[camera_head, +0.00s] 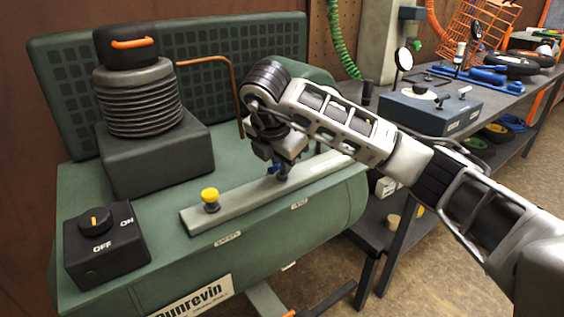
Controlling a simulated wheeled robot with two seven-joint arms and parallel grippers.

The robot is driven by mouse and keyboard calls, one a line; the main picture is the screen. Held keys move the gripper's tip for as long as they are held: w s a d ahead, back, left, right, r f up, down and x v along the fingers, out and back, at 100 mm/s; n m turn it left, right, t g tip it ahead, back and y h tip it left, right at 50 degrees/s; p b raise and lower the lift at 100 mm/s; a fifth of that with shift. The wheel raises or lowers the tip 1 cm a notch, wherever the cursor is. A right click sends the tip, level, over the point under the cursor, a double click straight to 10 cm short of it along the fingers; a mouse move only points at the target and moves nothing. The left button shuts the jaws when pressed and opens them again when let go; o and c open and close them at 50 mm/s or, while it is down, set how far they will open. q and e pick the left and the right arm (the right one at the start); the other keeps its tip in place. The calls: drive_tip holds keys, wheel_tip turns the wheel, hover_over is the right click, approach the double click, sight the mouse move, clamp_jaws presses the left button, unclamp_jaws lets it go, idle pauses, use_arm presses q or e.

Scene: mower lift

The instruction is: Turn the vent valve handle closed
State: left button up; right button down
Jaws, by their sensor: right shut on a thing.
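The vent valve stands on the pale rail (240,203) on top of the green compressor tank, above a small label that appears to read VENT (300,204). My right gripper (280,168) points down at this valve and is shut on its handle. A small blue part of the handle (274,168) shows at the fingertips. The rest of the handle is hidden by the gripper, so its exact angle cannot be told. My left gripper is out of view.
A yellow-capped valve (210,197) stands left on the same rail. A black ON/OFF switch box (104,246) sits at the front left. A ribbed black cylinder (139,98) and a copper pipe (236,92) stand behind. A tool bench (505,95) is at the right.

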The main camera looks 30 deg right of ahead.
drive_tip(key=shift+w+a+r+m, duration=0.1)
drive_tip(key=shift+r+m, duration=0.05)
drive_tip(key=shift+m, duration=0.85)
drive_tip(key=shift+m+g+h+p, duration=0.35)
drive_tip(key=shift+m+g+h, duration=0.05)
drive_tip(key=shift+m, duration=0.1)
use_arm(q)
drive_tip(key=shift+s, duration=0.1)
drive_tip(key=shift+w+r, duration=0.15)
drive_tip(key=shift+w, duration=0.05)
use_arm(e)
drive_tip(key=c, duration=1.5)
unclamp_jaws()
drive_tip(key=shift+o, duration=0.2)
